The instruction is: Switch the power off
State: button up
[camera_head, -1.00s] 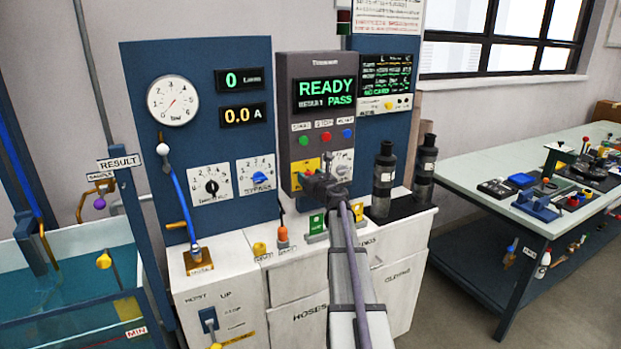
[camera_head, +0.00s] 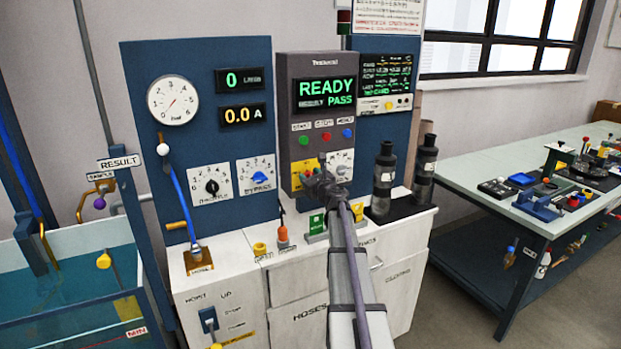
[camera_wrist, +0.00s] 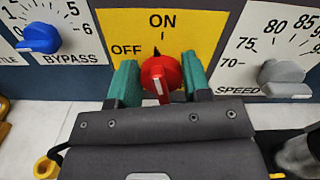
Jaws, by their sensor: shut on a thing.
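The red power knob (camera_wrist: 161,74) sits on a yellow plate (camera_wrist: 205,30) marked ON at the top and OFF at the left. Its grip stands nearly upright in the wrist view, with a short white mark on it. My gripper (camera_wrist: 160,82) is shut on the knob, one green finger on each side. In the head view my gripper (camera_head: 322,182) is at the yellow plate (camera_head: 300,170) and hides the knob. The display (camera_head: 326,92) reads READY and PASS.
The blue bypass dial (camera_wrist: 40,38) is left of the plate and the grey speed dial (camera_wrist: 281,74) is right. Start, stop and reset buttons (camera_head: 326,136) are above. Dark cylinders (camera_head: 384,175) stand right of my arm. A white cabinet top (camera_head: 240,248) lies below.

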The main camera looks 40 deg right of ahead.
jog(key=n, duration=0.4)
jog(key=shift+a+f, duration=0.1)
jog(key=shift+a, duration=0.05)
jog(key=n, duration=0.4)
jog(key=shift+a, duration=0.1)
jog(key=n, duration=0.3)
jog(key=shift+f+n, duration=0.15)
jog(key=shift+n, duration=0.25)
jog(key=shift+f+n+b, duration=0.1)
jog(key=shift+n+b, duration=0.25)
jog(key=shift+n, duration=1.45)
jog(key=o, duration=0.9)
jog(key=shift+c, duration=0.2)
jog(key=v, duration=1)
jog(key=shift+s, duration=0.35)
